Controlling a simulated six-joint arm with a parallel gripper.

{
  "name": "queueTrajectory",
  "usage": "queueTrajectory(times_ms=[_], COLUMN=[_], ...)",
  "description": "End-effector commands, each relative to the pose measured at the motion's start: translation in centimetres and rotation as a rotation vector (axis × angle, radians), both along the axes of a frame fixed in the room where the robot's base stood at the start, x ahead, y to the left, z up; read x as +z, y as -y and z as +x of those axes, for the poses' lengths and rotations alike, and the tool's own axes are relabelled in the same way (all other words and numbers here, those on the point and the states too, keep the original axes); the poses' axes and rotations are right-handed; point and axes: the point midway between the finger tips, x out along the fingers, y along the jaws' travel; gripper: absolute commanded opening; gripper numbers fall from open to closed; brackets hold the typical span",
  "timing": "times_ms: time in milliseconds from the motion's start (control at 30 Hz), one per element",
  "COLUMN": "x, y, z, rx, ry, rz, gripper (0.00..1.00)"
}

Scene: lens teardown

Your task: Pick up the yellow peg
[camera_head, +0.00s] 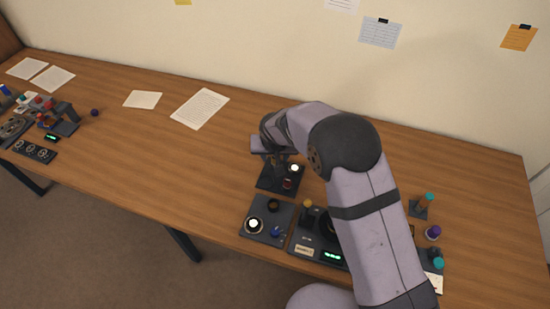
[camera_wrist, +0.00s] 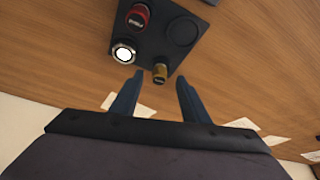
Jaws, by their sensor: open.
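The yellow peg (camera_wrist: 160,73) is a small, dull brass-yellow cylinder. It stands near one corner of a dark square pad (camera_wrist: 150,48) in the wrist view. In the head view my gripper and arm hide it, while part of the pad (camera_head: 270,190) shows. My gripper (camera_wrist: 160,77) is open, its two blue-grey fingers apart, with the peg between and just beyond the tips in the picture. I cannot tell the exact gap in depth. No contact shows. In the head view my gripper (camera_head: 270,153) is over the pad's back left part.
The pad also bears a red peg (camera_wrist: 137,17), a lit white ring (camera_wrist: 124,53) and a black round spot (camera_wrist: 182,30). Dark panels with knobs (camera_head: 266,236) lie in front. The table left of the pad is clear.

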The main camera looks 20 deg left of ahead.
Motion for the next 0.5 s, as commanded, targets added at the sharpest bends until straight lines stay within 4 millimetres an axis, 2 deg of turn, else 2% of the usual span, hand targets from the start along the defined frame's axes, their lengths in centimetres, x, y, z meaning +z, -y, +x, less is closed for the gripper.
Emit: queueTrajectory(times_ms=[200,500], x=[-1.5,-1.7], y=[-0.1,-0.2], z=[0.6,0.7], rx=[0.001,0.0], ry=[0.0,0.001], rz=[-0.001,0.0], gripper=[0.42,0.42])
